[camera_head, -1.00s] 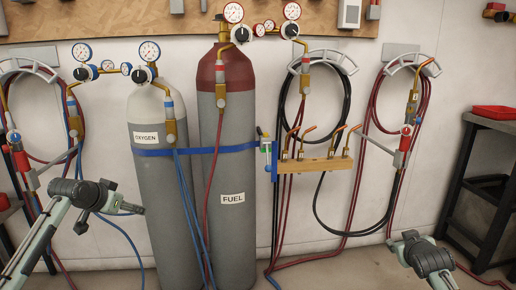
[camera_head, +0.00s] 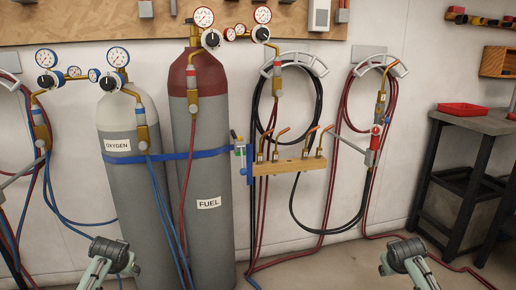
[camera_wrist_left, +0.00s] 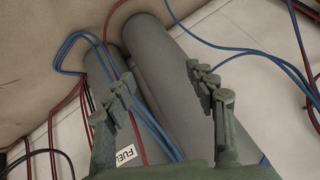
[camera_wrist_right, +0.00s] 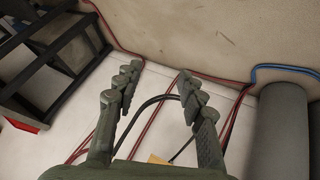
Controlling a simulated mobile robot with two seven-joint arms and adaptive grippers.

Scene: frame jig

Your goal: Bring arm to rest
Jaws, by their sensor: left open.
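My left arm shows low at the left in the head view, in front of the oxygen cylinder (camera_head: 132,200). My left gripper (camera_wrist_left: 161,82) is open and empty in the left wrist view; its fingers stand apart with the grey cylinders beyond them. My right arm shows at the lower right in the head view. My right gripper (camera_wrist_right: 158,80) is open and empty in the right wrist view, with pale floor, wall and hoses beyond. Neither gripper appears to touch anything.
The dark red-topped fuel cylinder (camera_head: 208,240) stands beside the oxygen cylinder, with a blue strap (camera_head: 180,156) across both. Hoses hang on the wall and trail over the floor. A wooden torch rack (camera_head: 290,167) is at centre. A dark bench (camera_head: 470,122) with a red tray (camera_head: 460,109) stands right.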

